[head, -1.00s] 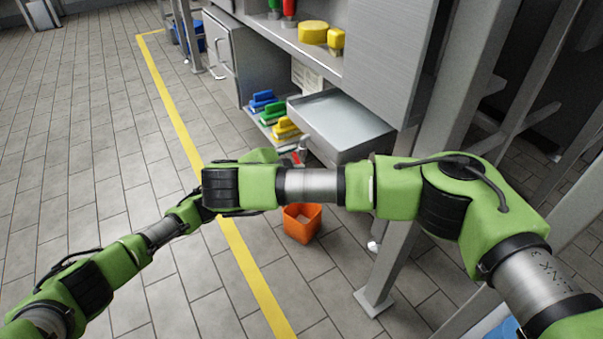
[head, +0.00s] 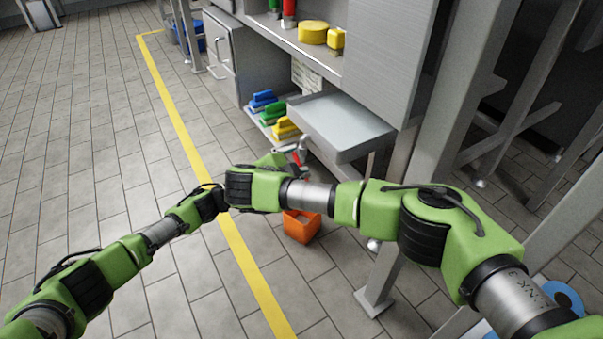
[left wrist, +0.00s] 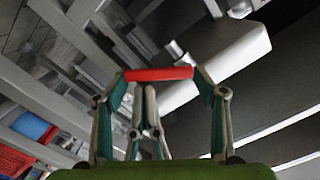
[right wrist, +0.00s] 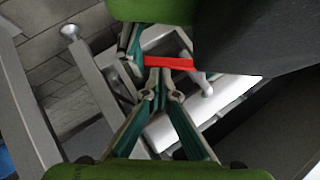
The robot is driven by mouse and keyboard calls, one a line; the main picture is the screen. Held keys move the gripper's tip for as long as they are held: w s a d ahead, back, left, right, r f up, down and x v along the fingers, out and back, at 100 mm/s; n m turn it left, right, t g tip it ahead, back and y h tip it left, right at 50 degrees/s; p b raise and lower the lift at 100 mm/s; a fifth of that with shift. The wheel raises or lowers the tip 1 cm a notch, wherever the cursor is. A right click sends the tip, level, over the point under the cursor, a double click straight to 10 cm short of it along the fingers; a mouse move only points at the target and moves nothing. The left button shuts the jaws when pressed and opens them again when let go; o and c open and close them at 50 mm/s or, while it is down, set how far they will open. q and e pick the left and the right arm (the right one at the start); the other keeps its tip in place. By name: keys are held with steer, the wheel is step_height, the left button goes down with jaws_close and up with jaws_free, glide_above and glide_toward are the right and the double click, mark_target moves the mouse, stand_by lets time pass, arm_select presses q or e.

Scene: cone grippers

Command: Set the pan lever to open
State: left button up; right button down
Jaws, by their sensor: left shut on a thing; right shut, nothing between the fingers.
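The pan lever has a red grip (head: 296,157), low beside the grey pan (head: 345,122). In the left wrist view the red grip (left wrist: 170,73) lies crosswise between the fingertips of my left gripper (left wrist: 158,75), which is shut on it. My right gripper (right wrist: 160,76) is shut and empty. Its tips are just below the red grip (right wrist: 170,63) in the right wrist view; I cannot tell if they touch it. In the head view my right arm hides most of both hands. The lever's pivot is not clear.
An orange bin (head: 301,226) stands on the floor below my right arm. Blue, green and yellow brushes (head: 270,112) lie beside the pan. A steel post (head: 385,270) stands right of the bin. The floor left of the yellow line (head: 180,125) is clear.

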arm_select(q)
steer(key=shift+s+d+f, duration=0.3)
steer(key=shift+s+d, duration=0.05)
steer(key=shift+r, duration=0.1)
arm_select(e)
steer(key=shift+w+a+f, duration=0.1)
steer(key=shift+w+f, duration=0.05)
steer(key=shift+f, duration=0.4)
arm_select(q)
steer(key=o, duration=1.4)
steer(key=shift+o, duration=0.7)
steer(key=shift+w+a, duration=0.15)
